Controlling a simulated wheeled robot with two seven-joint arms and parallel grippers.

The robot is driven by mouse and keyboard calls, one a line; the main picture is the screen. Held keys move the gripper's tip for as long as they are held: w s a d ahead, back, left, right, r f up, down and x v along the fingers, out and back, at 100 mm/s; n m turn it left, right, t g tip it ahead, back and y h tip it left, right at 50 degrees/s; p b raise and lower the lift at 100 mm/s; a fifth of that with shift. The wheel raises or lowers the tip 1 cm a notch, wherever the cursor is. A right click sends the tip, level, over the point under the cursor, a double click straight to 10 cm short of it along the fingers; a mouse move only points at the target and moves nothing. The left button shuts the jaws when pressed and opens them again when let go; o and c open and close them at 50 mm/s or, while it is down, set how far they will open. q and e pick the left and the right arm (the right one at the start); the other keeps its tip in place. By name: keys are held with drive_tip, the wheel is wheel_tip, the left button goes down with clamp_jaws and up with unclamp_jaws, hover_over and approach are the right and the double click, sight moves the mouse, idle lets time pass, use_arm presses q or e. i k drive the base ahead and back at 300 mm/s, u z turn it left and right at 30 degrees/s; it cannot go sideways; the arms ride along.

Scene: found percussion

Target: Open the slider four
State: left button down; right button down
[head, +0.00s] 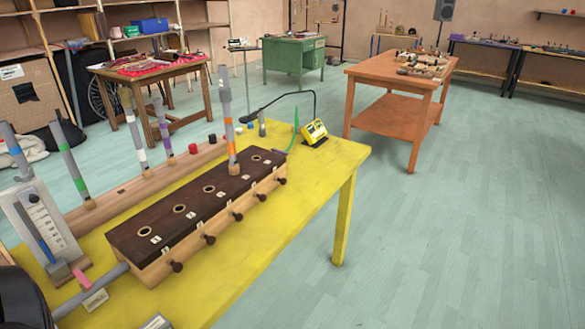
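A long wooden wind chest (200,212) with a dark top stands on the yellow table (300,205). Its top has a row of round holes with small labels, too small to read surely. Several dark slider knobs stick out along its right side: the nearest knob (177,267), then a second (210,239), a third (237,216), a fourth (262,197) and the farthest (281,181). They stick out by about the same amount. A grey banded tube (227,115) stands upright in the fourth hole from the near end. Neither of my grippers is in view.
A wooden rack (120,192) with upright banded tubes stands left of the chest. A gauge board (45,225) stands at the near left, and a grey pipe (88,292) meets the chest's near end. A yellow device (314,132) sits at the far end. Floor to the right is clear.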

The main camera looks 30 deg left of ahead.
sight(262, 197)
drive_tip(key=i, duration=0.9)
drive_tip(key=u, duration=2.85)
